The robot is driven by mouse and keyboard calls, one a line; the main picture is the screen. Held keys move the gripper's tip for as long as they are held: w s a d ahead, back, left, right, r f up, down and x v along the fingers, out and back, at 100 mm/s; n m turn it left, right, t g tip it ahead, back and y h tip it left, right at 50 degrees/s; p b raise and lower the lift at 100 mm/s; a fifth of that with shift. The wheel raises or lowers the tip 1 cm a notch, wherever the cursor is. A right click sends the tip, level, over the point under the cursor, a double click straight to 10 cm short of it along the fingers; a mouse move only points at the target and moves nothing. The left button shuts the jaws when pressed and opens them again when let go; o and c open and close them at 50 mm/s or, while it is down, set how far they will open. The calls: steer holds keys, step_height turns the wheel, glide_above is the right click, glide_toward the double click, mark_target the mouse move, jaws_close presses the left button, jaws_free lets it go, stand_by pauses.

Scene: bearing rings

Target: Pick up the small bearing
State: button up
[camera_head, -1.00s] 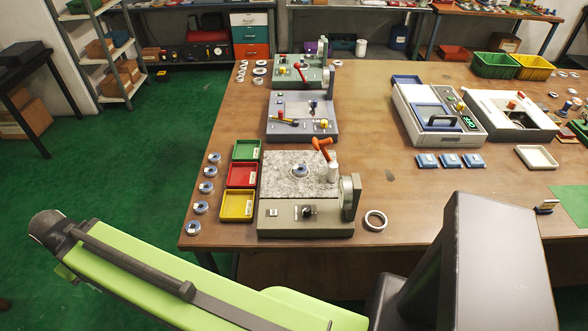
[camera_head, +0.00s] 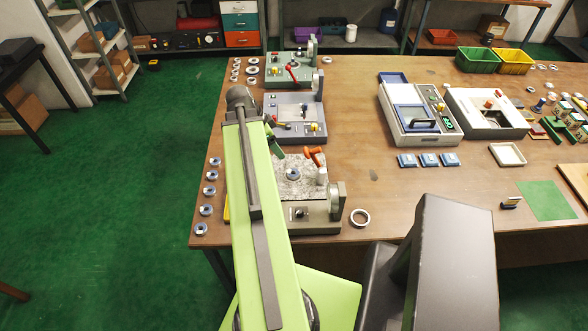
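Several small bearing rings with blue-grey centres stand in a column along the table's left edge, such as the front one (camera_head: 200,229) and the back one (camera_head: 215,162). Another small bearing (camera_head: 292,174) lies on the speckled stone plate (camera_head: 312,189) of the nearest grey device. A larger pale ring (camera_head: 360,218) lies on the table to the right of that device. The views do not tell which is the one named.
An orange-handled lever (camera_head: 314,157) and a round grey post (camera_head: 338,201) rise from the nearest device. More devices stand behind it. A yellow tray (camera_head: 227,209) is mostly covered by my arm. Bare table (camera_head: 400,195) lies to the right.

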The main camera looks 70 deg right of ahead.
steer(key=b, duration=1.2)
glide_above(293, 173)
steer(key=w+a, duration=0.1)
steer(key=w, duration=0.1)
step_height(293, 173, down, 12)
steer(key=shift+a+r, duration=0.1)
steer(key=shift+a, duration=0.05)
steer(key=shift+r, duration=0.1)
steer(key=b+x, duration=0.4)
steer(key=x, duration=0.1)
steer(key=shift+a+f+b, duration=0.25)
steer(key=shift+f+b, duration=0.05)
steer(key=shift+b, duration=0.05)
steer(key=shift+r, duration=0.2)
jaws_close()
